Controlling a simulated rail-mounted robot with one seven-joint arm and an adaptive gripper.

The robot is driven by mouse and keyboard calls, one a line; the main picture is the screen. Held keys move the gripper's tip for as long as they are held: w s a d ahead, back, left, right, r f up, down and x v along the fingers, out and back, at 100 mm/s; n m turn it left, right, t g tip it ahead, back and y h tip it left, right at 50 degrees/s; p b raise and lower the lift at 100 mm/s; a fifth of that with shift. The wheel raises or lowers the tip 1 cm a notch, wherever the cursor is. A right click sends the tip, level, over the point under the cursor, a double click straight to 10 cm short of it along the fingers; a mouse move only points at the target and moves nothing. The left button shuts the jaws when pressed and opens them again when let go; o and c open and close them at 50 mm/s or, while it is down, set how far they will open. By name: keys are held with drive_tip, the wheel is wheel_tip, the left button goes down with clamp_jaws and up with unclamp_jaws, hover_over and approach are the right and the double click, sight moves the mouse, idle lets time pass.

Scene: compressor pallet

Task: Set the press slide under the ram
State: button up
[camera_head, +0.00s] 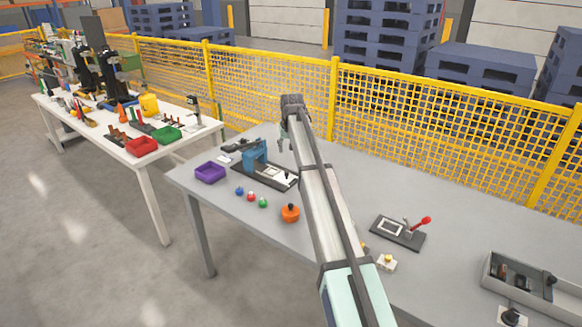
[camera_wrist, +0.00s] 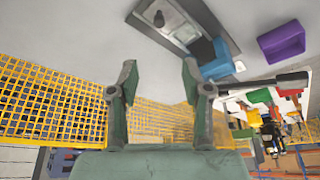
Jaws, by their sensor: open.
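The blue press (camera_head: 255,155) stands on a dark base plate (camera_head: 248,181) at the far left of the grey table. A pale slide plate (camera_head: 273,172) lies on this base, to the right of the blue body; I cannot tell exactly how far it sits from the ram. In the wrist view the blue press body (camera_wrist: 215,65) is at upper right and the pale slide area (camera_wrist: 182,30) is at the top. My gripper (camera_head: 284,144) is above and behind the press base, partly hidden by my arm. Its fingers (camera_wrist: 159,78) are apart with nothing between them.
A purple bin (camera_head: 210,173) stands left of the press. Blue, red and green knobs (camera_head: 250,196) and an orange pot (camera_head: 290,213) sit in front. A red-handled clamp fixture (camera_head: 398,233) and a grey tray (camera_head: 527,303) are at right. A yellow fence (camera_head: 440,130) runs behind.

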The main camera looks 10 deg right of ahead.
sight(287, 172)
drive_tip(key=p+x, duration=0.3)
drive_tip(key=x, duration=1.4)
drive_tip(key=shift+w+d+p, duration=0.15)
drive_tip(key=shift+p, duration=0.25)
clamp_jaws()
